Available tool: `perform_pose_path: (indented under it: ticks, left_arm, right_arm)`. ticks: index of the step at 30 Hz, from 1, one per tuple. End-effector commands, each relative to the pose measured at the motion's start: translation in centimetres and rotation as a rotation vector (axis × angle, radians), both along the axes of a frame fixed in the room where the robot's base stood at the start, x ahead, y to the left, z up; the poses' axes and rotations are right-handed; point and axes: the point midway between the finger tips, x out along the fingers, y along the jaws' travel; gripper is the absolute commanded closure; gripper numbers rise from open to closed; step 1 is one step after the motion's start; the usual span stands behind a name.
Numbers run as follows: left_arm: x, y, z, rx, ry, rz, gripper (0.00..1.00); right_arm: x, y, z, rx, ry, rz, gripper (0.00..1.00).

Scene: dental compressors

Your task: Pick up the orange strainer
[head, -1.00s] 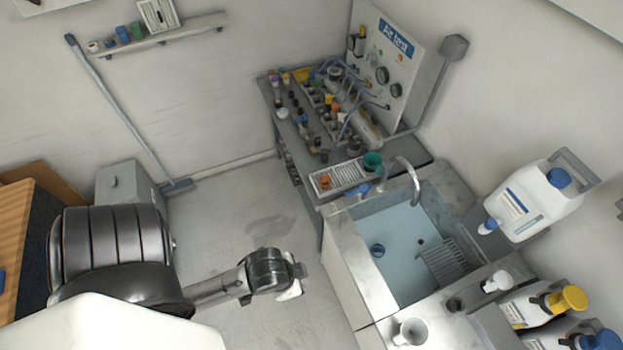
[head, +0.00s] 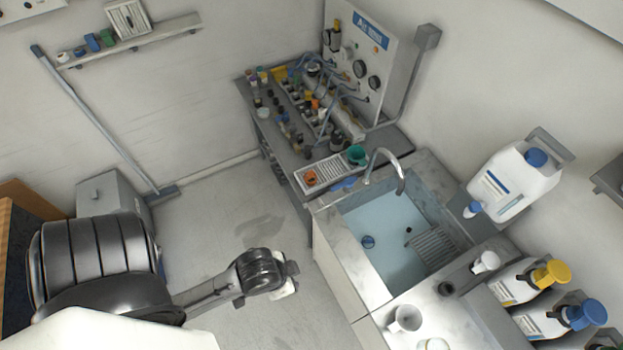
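A small orange object (head: 310,178), which looks like the orange strainer, sits at the left end of a light ribbed tray (head: 330,169) on the bench beside the sink. A green cup (head: 357,155) stands at the tray's right end. My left gripper (head: 290,280) is over the floor, below and left of the tray in the picture and well apart from the strainer. Its fingers are small and partly hidden by the wrist, so I cannot tell whether they are open. My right gripper is not in view.
A sink (head: 385,235) with a curved faucet (head: 385,165) lies right of the tray. Bottles and fittings crowd the bench behind it. A large white jug (head: 515,180) and pump bottles (head: 535,280) stand at the right. The floor (head: 225,225) left of the bench is clear.

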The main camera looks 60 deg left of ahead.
Motion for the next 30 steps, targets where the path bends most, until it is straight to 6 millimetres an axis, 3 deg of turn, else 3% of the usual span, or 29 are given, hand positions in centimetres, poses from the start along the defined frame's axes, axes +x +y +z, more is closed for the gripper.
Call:
perform_pose_path:
  ticks: [7, 24, 30]
  left_arm:
    - [0.01, 0.0, 0.0, 0.0, 0.0, 0.0, 0.64]
    - [0.02, -0.01, 0.0, 0.0, 0.0, 0.0, 0.11]
    - [0.06, -0.04, -0.07, -0.001, 0.0, 0.001, 0.11]
  right_arm:
    - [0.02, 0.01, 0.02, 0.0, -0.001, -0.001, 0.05]
    - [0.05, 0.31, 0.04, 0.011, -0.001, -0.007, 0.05]
    - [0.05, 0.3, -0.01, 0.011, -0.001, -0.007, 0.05]
